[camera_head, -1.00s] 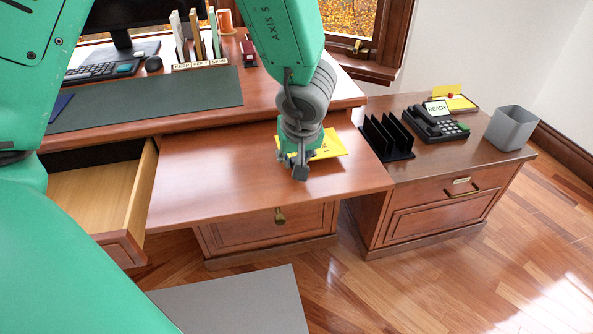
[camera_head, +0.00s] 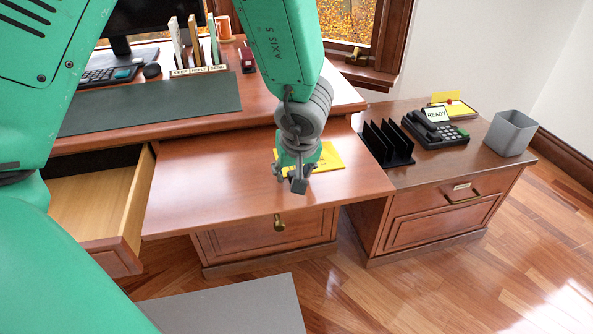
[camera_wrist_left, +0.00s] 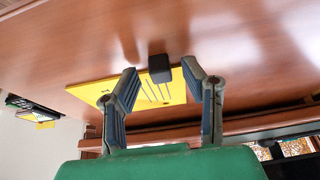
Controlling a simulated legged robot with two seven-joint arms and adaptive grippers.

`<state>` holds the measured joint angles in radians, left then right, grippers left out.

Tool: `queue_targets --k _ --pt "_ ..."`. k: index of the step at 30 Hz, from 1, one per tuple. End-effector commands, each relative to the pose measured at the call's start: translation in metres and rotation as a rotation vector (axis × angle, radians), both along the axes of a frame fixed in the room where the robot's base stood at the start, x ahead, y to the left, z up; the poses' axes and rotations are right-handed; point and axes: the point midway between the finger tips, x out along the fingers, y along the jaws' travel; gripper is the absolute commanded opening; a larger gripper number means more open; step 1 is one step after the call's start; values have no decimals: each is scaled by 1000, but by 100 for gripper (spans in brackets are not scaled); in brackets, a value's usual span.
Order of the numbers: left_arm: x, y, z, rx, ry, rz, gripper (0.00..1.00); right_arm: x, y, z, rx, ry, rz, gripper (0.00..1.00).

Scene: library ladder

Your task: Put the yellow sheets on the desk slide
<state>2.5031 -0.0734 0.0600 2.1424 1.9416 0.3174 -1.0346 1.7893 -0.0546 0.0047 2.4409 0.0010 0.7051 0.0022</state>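The yellow sheets (camera_head: 332,158) lie flat on the pulled-out wooden desk slide (camera_head: 210,190), near its right rear part. My left gripper (camera_head: 293,178) points down over the slide, at the near left side of the sheets and partly covering them. In the left wrist view, two fingers (camera_wrist_left: 165,92) are spread apart over the yellow sheets (camera_wrist_left: 172,88), with nothing held between them. A dark block-like tip, which looks like the third finger, shows at the sheets' edge. Whether any finger touches the sheets cannot be told. My right gripper is not in view.
An open drawer (camera_head: 95,200) is left of the slide. A black file rack (camera_head: 388,144), a phone (camera_head: 435,130) marked READY and a grey bin (camera_head: 510,133) stand on the right cabinet. The desk behind holds a green mat (camera_head: 150,105) and labelled sorters (camera_head: 197,68). The slide's left half is clear.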

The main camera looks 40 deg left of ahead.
Motion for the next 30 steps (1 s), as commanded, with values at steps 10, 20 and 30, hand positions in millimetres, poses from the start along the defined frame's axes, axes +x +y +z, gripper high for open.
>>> queue_targets --k 10,20,30 --pt "-17 -20 69 -3 -1 -1 38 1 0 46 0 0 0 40" --pt "-29 -34 109 0 0 -1 38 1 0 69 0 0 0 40" --pt "-30 -36 111 1 0 -1 38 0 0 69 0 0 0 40"
